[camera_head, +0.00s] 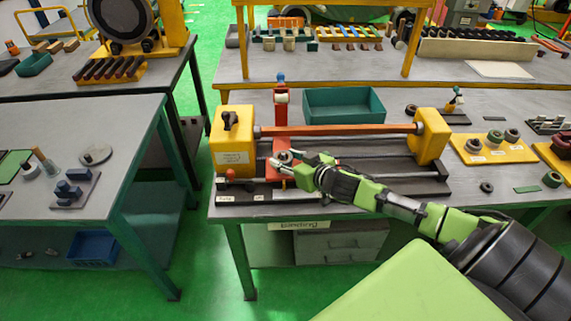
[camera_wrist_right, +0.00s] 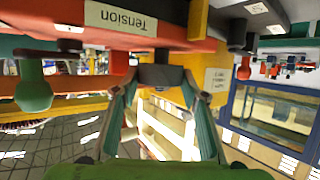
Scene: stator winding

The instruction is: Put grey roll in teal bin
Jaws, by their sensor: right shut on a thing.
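My right gripper (camera_head: 291,160) reaches in from the right, over the front of the winding machine, at its red upright. It also shows in the right wrist view (camera_wrist_right: 160,88), its two fingers closed on a dark grey roll (camera_wrist_right: 161,75). The grey roll (camera_head: 284,156) is partly hidden by the fingers in the head view. It is close to the red part labelled "Tension" (camera_wrist_right: 120,19); I cannot tell whether they touch. The open teal bin (camera_head: 345,119) stands on the table behind the machine's orange bar and looks empty. My left gripper is not in view.
The machine has yellow end blocks (camera_head: 231,141) and a long orange bar (camera_head: 340,130) between gripper and bin. The red upright (camera_head: 281,112) stands left of the bin. A yellow board (camera_head: 493,151) with several rolls lies right. A small grey ring (camera_head: 487,187) lies near the front edge.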

